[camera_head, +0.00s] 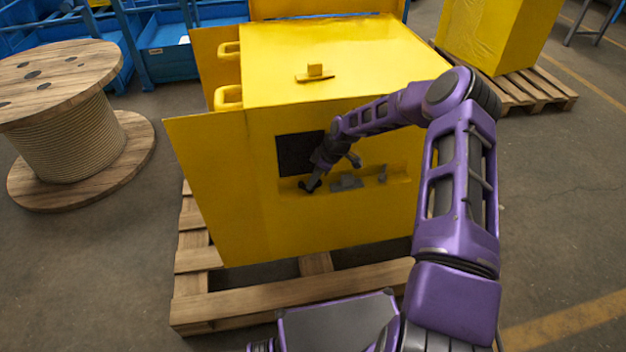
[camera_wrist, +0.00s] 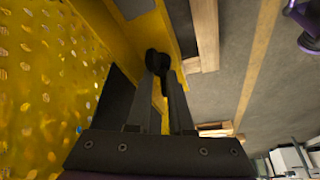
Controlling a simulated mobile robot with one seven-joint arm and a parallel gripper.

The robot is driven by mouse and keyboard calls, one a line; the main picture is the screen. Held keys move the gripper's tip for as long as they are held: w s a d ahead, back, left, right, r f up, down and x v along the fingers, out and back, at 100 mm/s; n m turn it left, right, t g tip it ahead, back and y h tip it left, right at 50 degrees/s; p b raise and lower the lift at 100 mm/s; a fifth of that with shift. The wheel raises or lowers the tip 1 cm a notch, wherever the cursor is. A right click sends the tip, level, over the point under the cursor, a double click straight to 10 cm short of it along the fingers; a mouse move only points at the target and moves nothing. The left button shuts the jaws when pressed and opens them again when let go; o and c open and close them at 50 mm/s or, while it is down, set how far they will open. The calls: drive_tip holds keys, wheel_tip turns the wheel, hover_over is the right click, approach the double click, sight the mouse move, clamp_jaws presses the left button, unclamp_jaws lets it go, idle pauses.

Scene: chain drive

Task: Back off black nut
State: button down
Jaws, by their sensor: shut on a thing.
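The black nut (camera_wrist: 156,60) shows in the wrist view as a dark, rounded piece at the tips of my gripper (camera_wrist: 161,78). My two fingers close around it, one on each side, and partly hide it. In the head view my gripper (camera_head: 312,182) reaches into a recess in the front of a yellow cabinet (camera_head: 225,190). The black nut (camera_head: 308,187) is a small dark shape at its tips there. Its thread and what it sits on are too small or too dark to tell.
A dark square opening (camera_head: 294,155) lies left of my gripper. Grey parts (camera_head: 347,182) sit on the recess ledge to the right. The cabinet stands on a wooden pallet (camera_head: 290,308). A wooden cable spool (camera_head: 70,135) stands at left.

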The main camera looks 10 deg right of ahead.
drive_tip(key=shift+s+d+f, duration=0.1)
drive_tip(key=c, duration=0.8)
unclamp_jaws()
